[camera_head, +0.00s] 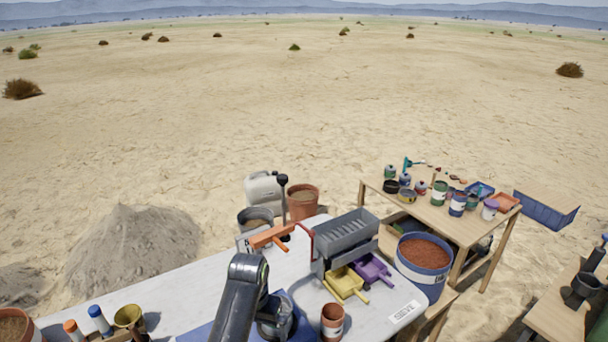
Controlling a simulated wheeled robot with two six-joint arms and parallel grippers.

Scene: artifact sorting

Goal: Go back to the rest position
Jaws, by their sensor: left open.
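My left arm comes up from the bottom edge of the head view, and its gripper (277,324) is low over the blue mat (203,333) on the white table. The gripper is open. Its fingertips are partly hidden by its own body and the arm, and I see nothing clearly held between them. A terracotta-coloured cup (333,322) stands just right of the gripper. My right gripper is not in view.
A blue bucket (423,256) of red soil stands right. A wooden table (465,228) holds several paint cans. Open sand lies beyond.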

